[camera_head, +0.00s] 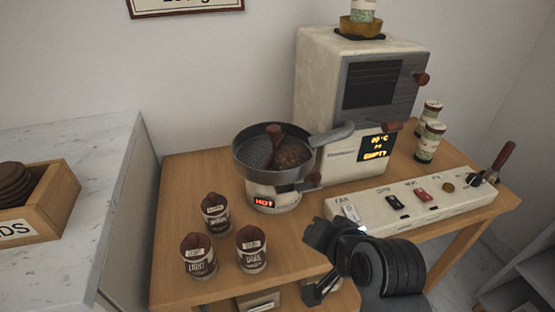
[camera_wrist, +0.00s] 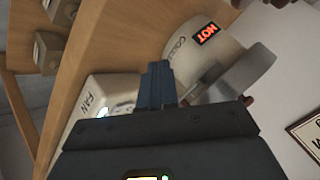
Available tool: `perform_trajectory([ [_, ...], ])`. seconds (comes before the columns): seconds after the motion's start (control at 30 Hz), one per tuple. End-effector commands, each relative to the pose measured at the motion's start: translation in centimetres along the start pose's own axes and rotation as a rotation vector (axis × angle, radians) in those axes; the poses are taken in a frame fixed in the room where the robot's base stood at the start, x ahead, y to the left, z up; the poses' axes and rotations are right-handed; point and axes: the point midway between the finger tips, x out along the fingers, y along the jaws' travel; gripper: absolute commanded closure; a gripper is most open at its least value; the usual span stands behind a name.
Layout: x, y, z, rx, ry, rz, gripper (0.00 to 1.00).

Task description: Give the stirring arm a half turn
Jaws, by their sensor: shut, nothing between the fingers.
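The stirring arm, with a brown knob (camera_head: 274,131) on top, stands in the round dark cooling pan (camera_head: 240,158). Brown beans (camera_head: 293,156) lie in the pan on the right side of it. The pan sits on a cream base (camera_head: 273,199) whose red display reads HOT; this base also shows in the wrist view (camera_wrist: 185,50). My gripper (camera_head: 314,234) is over the front of the table, right of and in front of the pan, apart from the knob. In the wrist view its fingers (camera_wrist: 158,70) are together and empty. The stirring arm cannot be made out in the wrist view.
The cream roaster (camera_head: 310,80) stands behind the pan, its grey chute (camera_head: 330,135) reaching toward the rim. A switch panel (camera_head: 450,204) marked FAN lies beside my gripper. Bare wood (camera_head: 180,190) is left of the pan.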

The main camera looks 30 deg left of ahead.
Motion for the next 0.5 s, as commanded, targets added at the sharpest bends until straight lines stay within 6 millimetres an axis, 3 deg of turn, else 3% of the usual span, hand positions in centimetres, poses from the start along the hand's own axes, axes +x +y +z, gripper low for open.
perform_trajectory([
  [0.03, 0.0, -2.0, -1.9, -0.022, -0.025, -0.001, 1.0],
  [0.2, -0.3, -6.9, -5.9, -0.069, -0.124, 0.026, 1.0],
  [0.4, -1.7, -11.6, -9.6, -0.114, -0.21, 0.077, 1.0],
  [0.5, -2.4, -13.1, -10.8, -0.129, -0.236, 0.1, 1.0],
])
